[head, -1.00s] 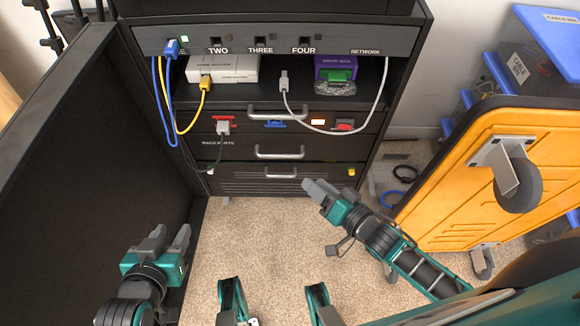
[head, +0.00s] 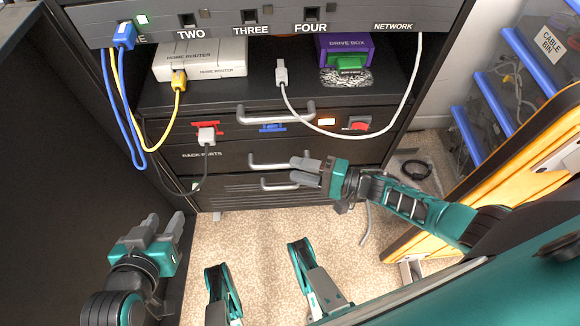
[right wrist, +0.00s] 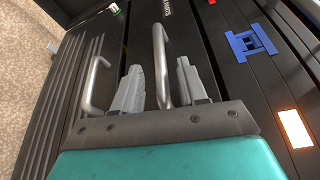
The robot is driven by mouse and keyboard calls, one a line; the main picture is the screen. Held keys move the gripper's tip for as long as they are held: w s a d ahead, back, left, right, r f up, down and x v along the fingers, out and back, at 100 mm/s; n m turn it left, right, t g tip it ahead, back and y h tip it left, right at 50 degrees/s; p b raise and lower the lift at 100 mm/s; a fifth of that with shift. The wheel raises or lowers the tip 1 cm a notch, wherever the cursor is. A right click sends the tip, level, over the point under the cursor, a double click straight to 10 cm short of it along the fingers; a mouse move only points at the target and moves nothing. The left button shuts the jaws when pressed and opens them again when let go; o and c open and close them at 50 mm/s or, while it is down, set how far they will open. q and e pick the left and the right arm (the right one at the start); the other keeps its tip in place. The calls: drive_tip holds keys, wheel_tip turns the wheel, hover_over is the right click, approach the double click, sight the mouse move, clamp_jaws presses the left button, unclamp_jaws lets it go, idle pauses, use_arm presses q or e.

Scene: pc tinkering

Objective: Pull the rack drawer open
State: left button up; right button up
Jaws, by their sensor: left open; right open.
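The rack drawer (head: 225,162), labelled RACK PARTS, is a black front with a silver bar handle (head: 262,164), and it looks closed. My right gripper (head: 306,173) is open at the right end of this handle. In the right wrist view the handle (right wrist: 159,60) lies between the two grey fingers (right wrist: 160,88); whether they touch it cannot be told. A second silver handle (right wrist: 95,75), on the slatted bottom drawer (head: 235,190), lies just outside one finger. My left gripper (head: 160,232) is open and empty, low at the left, away from the rack.
Above are another handled drawer front (head: 275,112), a white home router (head: 205,58), a purple drive box (head: 345,46) and hanging blue, yellow and grey cables. A black panel (head: 70,150) stands left, a yellow cart (head: 500,170) right.

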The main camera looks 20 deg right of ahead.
sight(273, 153)
drive_tip(key=shift+x, duration=1.5)
drive_tip(key=shift+c, duration=0.3)
clamp_jaws()
